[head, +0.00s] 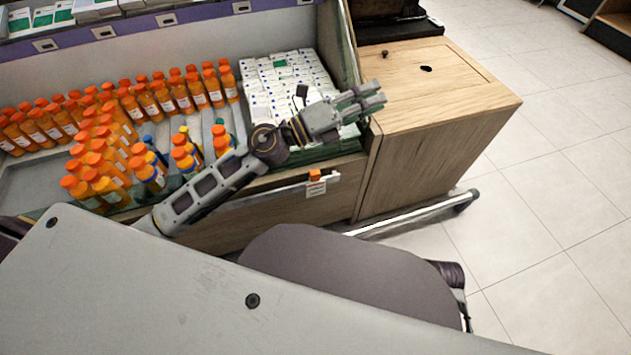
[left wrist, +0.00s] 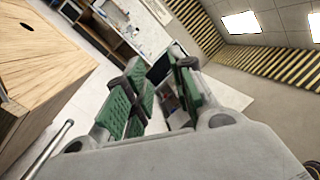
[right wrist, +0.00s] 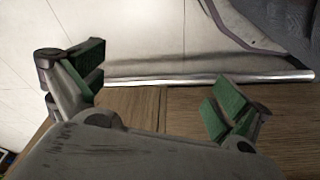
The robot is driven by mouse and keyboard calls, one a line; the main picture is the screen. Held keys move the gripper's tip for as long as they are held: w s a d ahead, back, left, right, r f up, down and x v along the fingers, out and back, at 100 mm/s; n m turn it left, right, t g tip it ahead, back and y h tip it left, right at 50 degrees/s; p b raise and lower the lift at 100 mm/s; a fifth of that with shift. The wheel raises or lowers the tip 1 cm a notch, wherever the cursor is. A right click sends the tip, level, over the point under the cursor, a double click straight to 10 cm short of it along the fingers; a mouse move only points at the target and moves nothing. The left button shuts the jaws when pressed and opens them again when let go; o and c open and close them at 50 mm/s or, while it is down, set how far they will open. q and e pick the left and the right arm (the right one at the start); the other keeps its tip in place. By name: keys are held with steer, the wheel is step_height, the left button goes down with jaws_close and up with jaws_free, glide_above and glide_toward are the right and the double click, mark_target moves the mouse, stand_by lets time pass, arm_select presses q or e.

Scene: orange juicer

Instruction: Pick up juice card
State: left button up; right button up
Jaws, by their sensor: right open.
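A small card with an orange top and a white lower part (head: 316,184) is on the front edge of the wooden display case. I cannot tell for certain that it is the juice card. My left gripper (head: 374,100) is above and to the right of it, over the right end of the case. Its fingers (left wrist: 158,88) stand partly apart in the left wrist view, with no clear object held between them. My right gripper (right wrist: 160,90) is wide open and empty in the right wrist view, and hidden in the head view.
Orange bottles (head: 110,150) fill the left of the display case. White boxes (head: 285,85) stand to their right. A wooden cabinet (head: 440,85) adjoins the case on the right. A metal rail (head: 415,213) runs low along the front. Tiled floor (head: 560,200) is clear to the right.

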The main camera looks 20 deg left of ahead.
arm_select(q)
step_height(320, 180, down, 6)
steer(key=s+d+m+g, duration=0.2)
steer(key=m+g, duration=0.4)
steer(key=m, duration=0.1)
steer(key=m+g+y, duration=0.4)
steer(key=m+y, duration=0.2)
steer(key=y, duration=0.8)
glide_toward(315, 172)
step_height(315, 172, up, 3)
steer(key=a, duration=0.2)
steer(key=shift+s+d, duration=0.15)
steer(key=shift+s, duration=0.2)
arm_select(e)
step_height(315, 172, down, 9)
steer(key=s+g, duration=0.1)
steer(key=s, duration=0.1)
steer(key=shift+s+a, duration=0.2)
steer(key=shift+a, duration=0.25)
